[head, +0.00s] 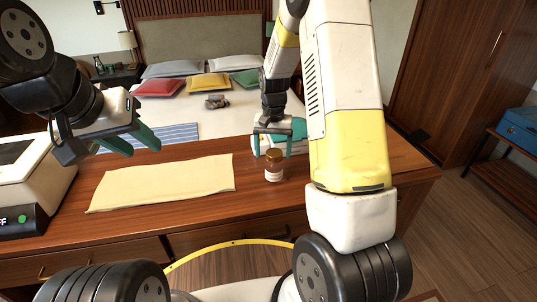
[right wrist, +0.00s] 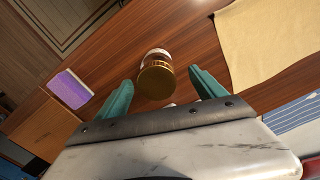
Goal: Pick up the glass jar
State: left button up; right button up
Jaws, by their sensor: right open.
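The glass jar (head: 274,168) is small and brown with a golden-brown lid and a pale label. It stands upright on the wooden counter, right of the cream cloth. In the right wrist view the jar (right wrist: 156,80) lies ahead between the two teal fingertips, with space on both sides. My right gripper (head: 273,147) is open and empty, just behind the jar; my right arm hides part of the counter there. My left gripper (head: 131,143) is open and empty, above the counter's left part, well away from the jar.
The cream cloth (head: 165,182) lies flat on the counter (head: 225,212). A white appliance (head: 22,175) stands at the left end. A purple-topped block (right wrist: 69,90) lies near the counter edge in the right wrist view. A bed with pillows is behind.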

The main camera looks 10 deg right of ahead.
aim_at(274, 167)
jog(key=f, duration=0.7)
jog(key=shift+s+d+f, duration=0.1)
jog(key=shift+d+f, duration=0.05)
jog(key=shift+d, duration=0.05)
jog(key=shift+c, duration=0.4)
jog(key=c, duration=1.4)
jog(key=shift+c, duration=1)
